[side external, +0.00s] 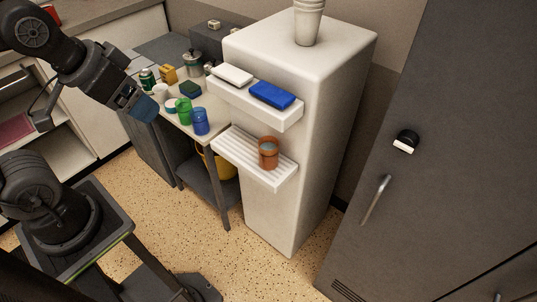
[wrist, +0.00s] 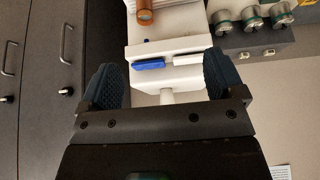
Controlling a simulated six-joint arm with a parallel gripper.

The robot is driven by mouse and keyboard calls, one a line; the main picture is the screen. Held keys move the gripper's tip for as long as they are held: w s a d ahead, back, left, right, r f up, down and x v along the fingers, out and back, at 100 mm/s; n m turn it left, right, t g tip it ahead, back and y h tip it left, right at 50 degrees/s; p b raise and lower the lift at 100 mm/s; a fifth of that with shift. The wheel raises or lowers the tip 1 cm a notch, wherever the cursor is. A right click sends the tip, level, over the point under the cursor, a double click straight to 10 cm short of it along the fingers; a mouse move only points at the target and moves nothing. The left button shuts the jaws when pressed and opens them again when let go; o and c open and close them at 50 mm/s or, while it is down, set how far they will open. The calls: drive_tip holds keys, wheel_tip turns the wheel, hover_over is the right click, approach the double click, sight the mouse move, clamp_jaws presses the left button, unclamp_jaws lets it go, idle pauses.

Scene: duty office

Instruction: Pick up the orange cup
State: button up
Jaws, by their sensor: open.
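The orange cup (side external: 268,158) stands upright on the lower ribbed shelf (side external: 233,153) on the side of a white cabinet. In the wrist view the orange cup (wrist: 145,15) is at the top edge, partly cut off by the frame. My gripper (side external: 140,105) is at the left in the side view, well to the left of the cup and apart from it. In the wrist view my gripper (wrist: 164,75) has its two dark fingers spread wide. Nothing is held between them.
The upper shelf (side external: 290,119), above the cup, holds a blue block (side external: 272,94) and a white block (side external: 232,75). A white cup (side external: 308,22) stands on the cabinet. A green cup (side external: 183,110) and a blue cup (side external: 200,122) stand with other items on a side table.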

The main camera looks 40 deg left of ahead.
drive_tip(key=w+d+f+n+h, duration=0.1)
drive_tip(key=w+d+f+h, duration=0.1)
drive_tip(key=w+d+f, duration=0.3)
drive_tip(key=w+d+f+h, duration=0.1)
drive_tip(key=w+d+f, duration=0.3)
drive_tip(key=w+d, duration=0.4)
drive_tip(key=n+y, duration=0.4)
drive_tip(key=y, duration=0.2)
approach(268, 151)
drive_tip(key=x, duration=0.3)
drive_tip(key=s+x, duration=0.1)
drive_tip(key=x, duration=0.2)
drive_tip(key=s+f+x, duration=0.1)
drive_tip(key=x, duration=0.1)
drive_tip(key=shift+w+a+f, duration=0.15)
drive_tip(key=shift+w+f, duration=0.05)
drive_tip(key=shift+f, duration=0.15)
drive_tip(key=w, duration=0.1)
drive_tip(key=w+a, duration=0.1)
drive_tip(key=shift+w, duration=0.25)
drive_tip(key=shift+x, duration=1.2)
drive_tip(key=shift+w+a+f+t+h, duration=0.1)
drive_tip(key=shift+w+f+t+h, duration=0.2)
drive_tip(key=shift+w, duration=0.05)
